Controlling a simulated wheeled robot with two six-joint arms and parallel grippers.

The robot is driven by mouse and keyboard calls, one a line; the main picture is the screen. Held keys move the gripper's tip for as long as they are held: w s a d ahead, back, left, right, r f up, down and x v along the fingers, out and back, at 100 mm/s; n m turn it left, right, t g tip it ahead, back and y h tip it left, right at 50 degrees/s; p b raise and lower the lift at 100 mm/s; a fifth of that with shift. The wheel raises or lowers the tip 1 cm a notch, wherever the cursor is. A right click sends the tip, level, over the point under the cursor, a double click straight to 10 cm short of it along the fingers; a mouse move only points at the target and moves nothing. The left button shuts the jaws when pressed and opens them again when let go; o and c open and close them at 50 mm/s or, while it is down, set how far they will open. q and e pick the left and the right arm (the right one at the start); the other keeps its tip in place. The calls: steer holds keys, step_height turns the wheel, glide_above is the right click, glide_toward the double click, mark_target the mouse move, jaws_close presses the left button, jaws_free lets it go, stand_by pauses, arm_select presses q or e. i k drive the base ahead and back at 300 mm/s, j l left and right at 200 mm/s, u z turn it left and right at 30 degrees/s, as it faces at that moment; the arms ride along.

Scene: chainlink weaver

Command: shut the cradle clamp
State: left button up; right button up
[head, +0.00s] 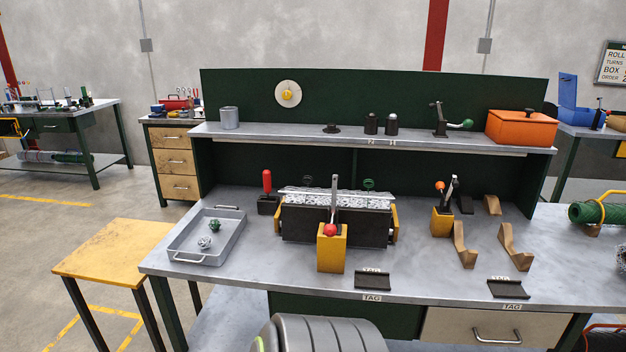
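A dark cradle (299,224) with yellow end pieces stands at the middle of the workbench and holds a silvery roll of mesh (305,199). At its front stands a yellow block (331,256) with a red ball knob (330,230) on top and a grey metal bar (335,196) rising behind the knob. This looks like the cradle clamp; I cannot tell from this view whether it is open or shut. Neither of my grippers is in view.
A grey tray (179,243) with small green and silver pieces lies left of the cradle. A second yellow block (441,222) with an orange-knobbed lever, and several brown curved supports (465,247), stand to the right. A shelf (290,136) runs behind. The bench is bare between cradle and tray.

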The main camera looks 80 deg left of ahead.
mark_target(330, 230)
steer(key=j+u, duration=0.1)
steer(key=u, duration=2.45)
